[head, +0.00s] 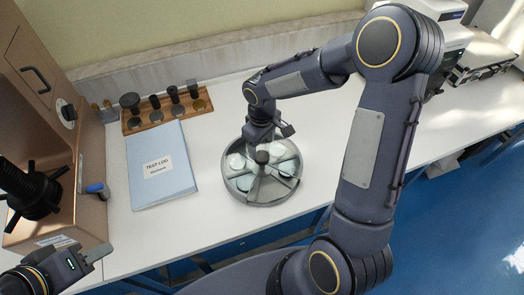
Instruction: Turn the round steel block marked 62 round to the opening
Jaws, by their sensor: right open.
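A round grey carousel tray (262,201) stands on the white bench, split into wedge-shaped compartments with several pale round blocks in them. No marking is legible, so I cannot tell which block is the one marked 62. A dark knob (262,157) rises at the tray's centre. A grey wedge at the tray's front looks empty; I cannot tell whether it is the opening. My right gripper (265,143) is open, pointing down at the knob; whether it touches it is unclear. My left gripper (92,256) is at the lower left, far from the tray; its jaw state is unclear.
A blue test log folder (161,166) lies left of the tray. Behind it is a wooden rack (167,112) with dark-knobbed pieces. A brown tester (88,190) stands at the left, a blue-handled tool (97,188) beside it. Bare bench lies around the tray.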

